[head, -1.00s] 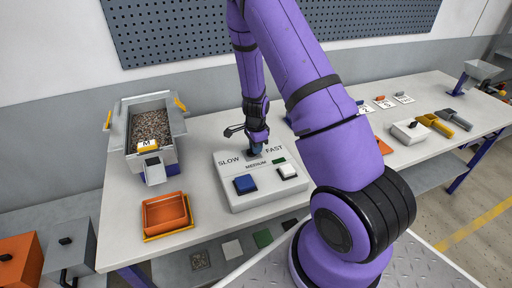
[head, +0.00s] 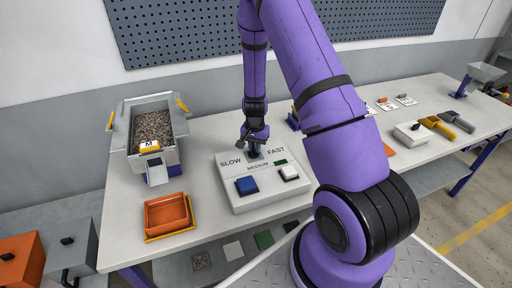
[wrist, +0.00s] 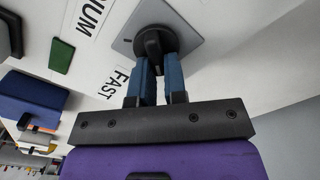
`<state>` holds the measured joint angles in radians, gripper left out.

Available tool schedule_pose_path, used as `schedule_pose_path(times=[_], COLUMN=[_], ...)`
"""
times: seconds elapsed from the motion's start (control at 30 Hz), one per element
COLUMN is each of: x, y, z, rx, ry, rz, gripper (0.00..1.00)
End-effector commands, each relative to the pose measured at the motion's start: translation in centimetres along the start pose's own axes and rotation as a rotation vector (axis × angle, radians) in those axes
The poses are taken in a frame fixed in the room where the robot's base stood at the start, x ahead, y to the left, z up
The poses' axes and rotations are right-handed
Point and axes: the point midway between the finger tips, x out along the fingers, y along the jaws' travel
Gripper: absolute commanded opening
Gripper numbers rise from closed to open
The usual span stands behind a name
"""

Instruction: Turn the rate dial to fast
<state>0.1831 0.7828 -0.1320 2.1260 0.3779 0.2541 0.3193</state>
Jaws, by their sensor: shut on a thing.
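The control box (head: 235,204) stands on the bench with SLOW, MEDIUM and FAST printed around the rate dial. The black dial knob (wrist: 153,41) sits on a grey square plate (wrist: 188,28) in the wrist view. My gripper (head: 254,153) comes down on the dial from above and mostly hides it in the head view. In the wrist view the blue fingers of my gripper (wrist: 160,68) are shut on the knob. The FAST label (wrist: 118,80) is beside the fingers, and the MEDIUM label (wrist: 95,15) is farther up. I cannot tell which label the knob points to.
The box also has a blue button (head: 246,185), a white button (head: 289,173) and a small green window (head: 280,161). A hopper of scrap (head: 152,130) and an orange tray (head: 167,212) stand to the left. A white box (head: 412,134) stands to the right.

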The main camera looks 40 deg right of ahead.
Motion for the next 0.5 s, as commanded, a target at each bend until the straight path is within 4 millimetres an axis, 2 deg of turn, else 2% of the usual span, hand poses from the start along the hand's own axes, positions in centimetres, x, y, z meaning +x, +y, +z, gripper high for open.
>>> schedule_pose_path(times=[0.2,0.5], x=[0.02,0.02], y=[-0.16,-0.28], z=[0.01,0.05], rx=[-0.102,-0.158], ry=[0.000,0.000], rz=[0.000,0.000], gripper=[0.00,0.00])
